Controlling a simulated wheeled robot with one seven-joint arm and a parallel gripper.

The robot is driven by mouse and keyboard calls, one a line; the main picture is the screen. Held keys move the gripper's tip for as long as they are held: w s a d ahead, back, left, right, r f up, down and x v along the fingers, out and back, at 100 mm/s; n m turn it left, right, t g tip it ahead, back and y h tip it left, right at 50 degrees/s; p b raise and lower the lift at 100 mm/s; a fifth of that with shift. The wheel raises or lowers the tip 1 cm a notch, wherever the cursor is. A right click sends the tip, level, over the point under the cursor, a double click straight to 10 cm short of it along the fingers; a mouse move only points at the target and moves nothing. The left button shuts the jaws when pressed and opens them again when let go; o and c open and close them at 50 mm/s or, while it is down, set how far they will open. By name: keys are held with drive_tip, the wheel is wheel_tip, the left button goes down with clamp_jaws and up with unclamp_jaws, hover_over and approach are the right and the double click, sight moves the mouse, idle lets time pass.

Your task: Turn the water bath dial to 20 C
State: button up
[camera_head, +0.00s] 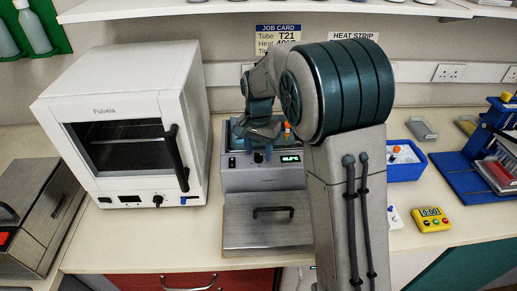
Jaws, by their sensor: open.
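The water bath (238,182) is a grey box in the middle of the bench, partly behind my arm. Its front panel has a small dark dial (258,157), a black switch at the left and a lit display (291,158) with green digits, too small to read surely. My gripper (258,146) is open, just above and close to the dial. I cannot tell whether the fingers touch or straddle it. My arm hides the right part of the bath.
A white oven (185,75) with a black door handle stands to the left. A flat metal lid (240,232) with a handle lies in front of the bath. A blue tray (408,172) and a yellow timer (432,220) are to the right.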

drive_tip(key=shift+f, duration=0.2)
drive_tip(key=shift+c, duration=0.4)
drive_tip(key=c, duration=0.9)
